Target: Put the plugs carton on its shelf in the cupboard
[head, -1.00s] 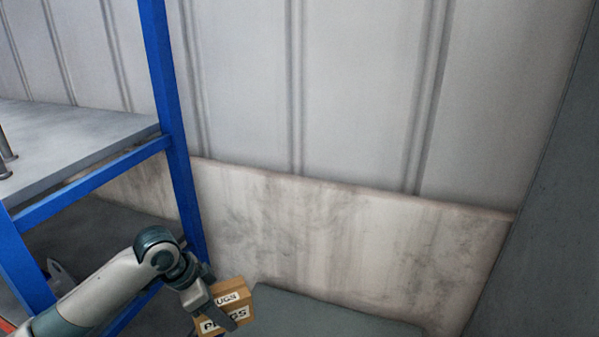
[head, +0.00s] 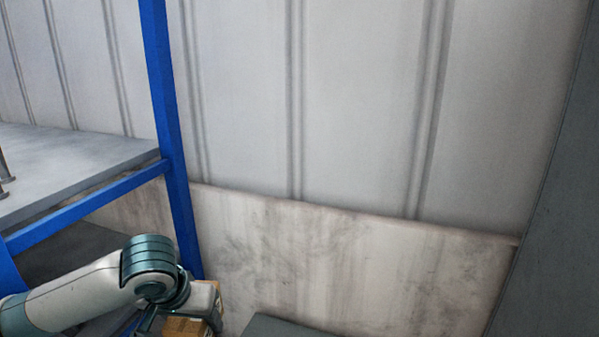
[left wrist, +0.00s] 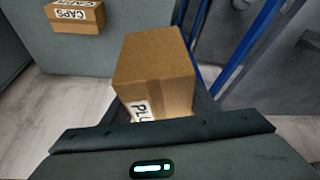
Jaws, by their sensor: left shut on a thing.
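The plugs carton (head: 188,327) is a small brown box, low in the head view and partly hidden by my left gripper (head: 200,312). In the left wrist view the plugs carton (left wrist: 155,62) shows its plain brown top and part of a white label reading "PLU". My left gripper (left wrist: 158,108) is shut on it, with dark fingers along its sides. My right gripper is in neither view. I cannot make out the cupboard's shelf for certain.
A blue-framed rack (head: 170,130) with a grey shelf (head: 70,160) stands at the left. A grey-green surface (head: 275,328) lies at the bottom. A dark grey panel (head: 555,220) rises at the right. A caps carton (left wrist: 75,18) shows in the wrist view.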

